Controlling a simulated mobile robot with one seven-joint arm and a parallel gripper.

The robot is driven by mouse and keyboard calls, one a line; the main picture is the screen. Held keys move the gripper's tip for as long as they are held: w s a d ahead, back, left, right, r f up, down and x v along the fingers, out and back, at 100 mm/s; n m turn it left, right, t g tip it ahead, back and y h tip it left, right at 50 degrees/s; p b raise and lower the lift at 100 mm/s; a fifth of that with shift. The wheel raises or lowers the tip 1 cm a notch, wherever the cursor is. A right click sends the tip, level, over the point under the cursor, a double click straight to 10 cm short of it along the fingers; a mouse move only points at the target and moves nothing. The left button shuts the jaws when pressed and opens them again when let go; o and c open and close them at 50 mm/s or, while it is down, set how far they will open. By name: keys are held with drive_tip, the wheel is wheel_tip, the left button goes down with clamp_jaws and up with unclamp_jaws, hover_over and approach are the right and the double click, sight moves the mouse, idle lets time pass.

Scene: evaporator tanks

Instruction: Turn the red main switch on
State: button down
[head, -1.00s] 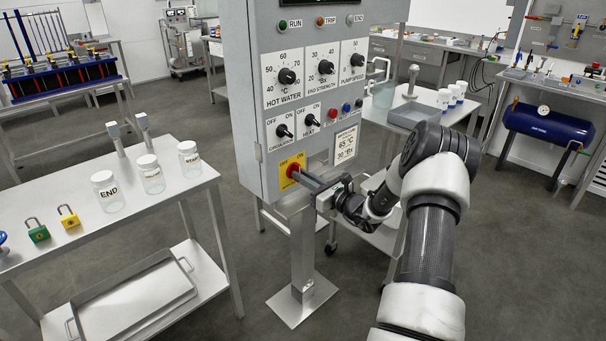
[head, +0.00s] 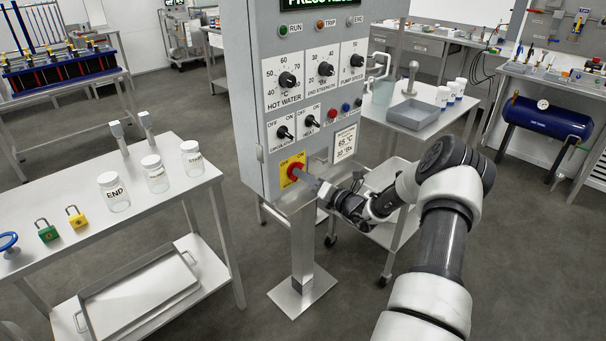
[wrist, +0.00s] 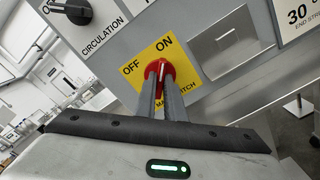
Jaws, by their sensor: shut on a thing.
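The red main switch (head: 296,172) sits on a yellow plate (head: 285,181) marked OFF and ON, low on the grey control panel's front. In the wrist view the red knob (wrist: 162,66) shows a white mark that points toward the word ON. My gripper (head: 303,177) reaches in from the right. Its two fingers (wrist: 160,82) are closed on the red knob, one on each side. They hide the knob's lower part and some of the lettering below it.
The grey panel (head: 247,110) stands on a post with a floor plate (head: 302,292). Its display (head: 310,3) shows green letters, partly cut off. A steel table (head: 85,225) with jars and padlocks is at left. A cart (head: 388,225) stands behind my arm.

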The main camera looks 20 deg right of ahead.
drive_tip(key=shift+s+f+m, duration=0.1)
drive_tip(key=shift+m, duration=0.2)
drive_tip(key=c, duration=1.8)
unclamp_jaws()
drive_tip(key=shift+c, duration=0.2)
drive_tip(key=p+v, duration=0.1)
drive_tip(key=v, duration=1.6)
drive_tip(key=shift+s, duration=0.2)
drive_tip(key=shift+d, duration=0.1)
